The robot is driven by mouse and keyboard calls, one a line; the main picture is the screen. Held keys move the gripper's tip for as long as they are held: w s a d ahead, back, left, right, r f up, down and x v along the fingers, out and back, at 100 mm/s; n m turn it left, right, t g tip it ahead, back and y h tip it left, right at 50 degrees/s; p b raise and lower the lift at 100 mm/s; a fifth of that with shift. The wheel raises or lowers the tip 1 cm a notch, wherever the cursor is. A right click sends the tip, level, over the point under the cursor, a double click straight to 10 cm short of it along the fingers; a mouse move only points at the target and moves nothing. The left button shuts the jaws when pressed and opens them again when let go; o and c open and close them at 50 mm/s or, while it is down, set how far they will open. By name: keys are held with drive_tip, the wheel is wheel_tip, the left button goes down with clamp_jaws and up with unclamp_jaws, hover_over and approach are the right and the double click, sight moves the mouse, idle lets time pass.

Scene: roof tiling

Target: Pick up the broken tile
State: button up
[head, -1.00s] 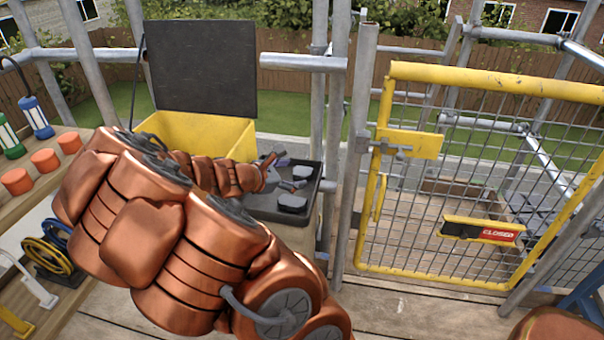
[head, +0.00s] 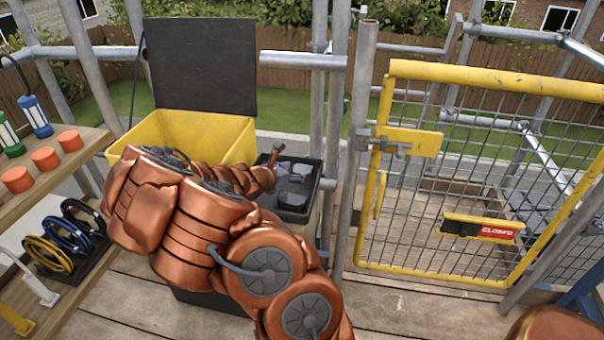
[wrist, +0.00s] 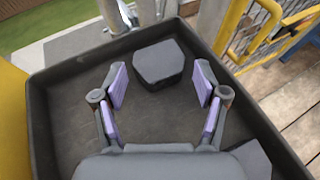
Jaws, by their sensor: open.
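A dark grey, angular tile piece (wrist: 158,62) lies flat in a black tray (wrist: 42,110) in the wrist view. My gripper (wrist: 160,78) is open above the tray, its purple-padded fingers either side of the near part of this piece, with nothing held. A second dark piece (wrist: 252,160) shows at the lower right, partly hidden by my gripper. In the head view, the tray (head: 314,195) holds dark pieces, and my arm hides part of it. I cannot tell from their shapes which one is the broken tile.
A yellow bin (head: 235,145) with a raised dark lid (head: 203,62) stands left of the tray. Scaffold poles (head: 362,130) and a closed yellow mesh gate (head: 410,145) are on the right. A wooden shelf (head: 85,150) holds orange cylinders and cable coils at left.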

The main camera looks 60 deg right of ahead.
sight(302, 169)
drive_tip(key=shift+x, duration=2.1)
drive_tip(key=shift+a, duration=0.1)
drive_tip(key=shift+c, duration=0.3)
drive_tip(key=c, duration=0.9)
